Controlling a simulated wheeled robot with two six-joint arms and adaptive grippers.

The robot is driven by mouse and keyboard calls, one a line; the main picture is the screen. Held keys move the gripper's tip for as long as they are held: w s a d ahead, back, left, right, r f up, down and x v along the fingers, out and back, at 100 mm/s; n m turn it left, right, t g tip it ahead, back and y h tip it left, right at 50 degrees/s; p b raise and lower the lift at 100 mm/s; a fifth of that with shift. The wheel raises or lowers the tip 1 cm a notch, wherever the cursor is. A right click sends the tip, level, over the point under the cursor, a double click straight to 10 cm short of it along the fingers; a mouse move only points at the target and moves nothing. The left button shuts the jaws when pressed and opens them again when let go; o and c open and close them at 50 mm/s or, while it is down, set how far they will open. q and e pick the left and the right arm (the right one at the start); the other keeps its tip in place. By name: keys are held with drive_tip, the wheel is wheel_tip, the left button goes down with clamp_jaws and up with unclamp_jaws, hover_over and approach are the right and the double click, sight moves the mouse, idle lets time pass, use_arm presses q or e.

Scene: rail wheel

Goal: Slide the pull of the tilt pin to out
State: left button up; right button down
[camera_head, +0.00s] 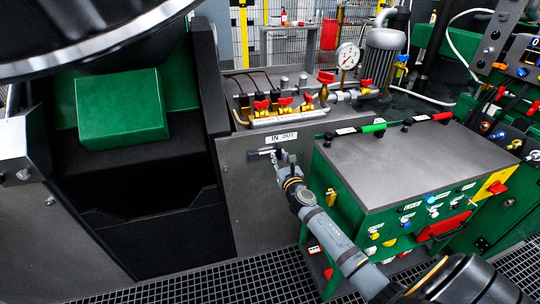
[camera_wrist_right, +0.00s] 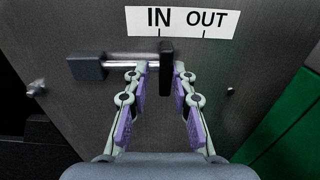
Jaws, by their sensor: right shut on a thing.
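The tilt pin is a bright horizontal rod (camera_wrist_right: 128,58) with a dark block (camera_wrist_right: 86,66) at its left end, mounted on a grey panel. Its pull is a black upright plate (camera_wrist_right: 166,62), close to the IN mark on the white label (camera_wrist_right: 181,21) and left of the OUT mark. My right gripper (camera_wrist_right: 162,80) is shut on the pull, with a finger on each side of it. In the head view my right gripper (camera_head: 279,157) reaches the panel just below the IN/OUT label (camera_head: 281,138). The pull is small and partly hidden there. My left gripper is not in view.
A green cabinet (camera_head: 350,200) with a grey top stands right of my right arm. Red-handled valves (camera_head: 285,103) and a gauge (camera_head: 347,56) sit above the panel. A green seat (camera_head: 122,108) is at the left. A bolt (camera_wrist_right: 230,91) projects right of the pin.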

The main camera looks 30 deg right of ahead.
drive_tip(key=shift+w+r, duration=0.1)
drive_tip(key=shift+r, duration=0.2)
drive_tip(key=shift+d, duration=0.25)
drive_tip(key=shift+s+d+r+b, duration=0.1)
drive_tip(key=shift+s+d+b, duration=0.1)
drive_tip(key=shift+d, duration=0.65)
drive_tip(key=shift+s+d+b, duration=0.2)
drive_tip(key=shift+d, duration=0.8)
drive_tip(key=shift+s+d, duration=0.1)
drive_tip(key=shift+d, duration=0.05)
drive_tip(key=c, duration=1.8)
unclamp_jaws()
drive_tip(key=shift+d, duration=0.1)
drive_tip(key=o, duration=0.6)
drive_tip(key=shift+f, duration=0.2)
drive_tip(key=shift+o, duration=0.2)
drive_tip(key=shift+f, duration=0.1)
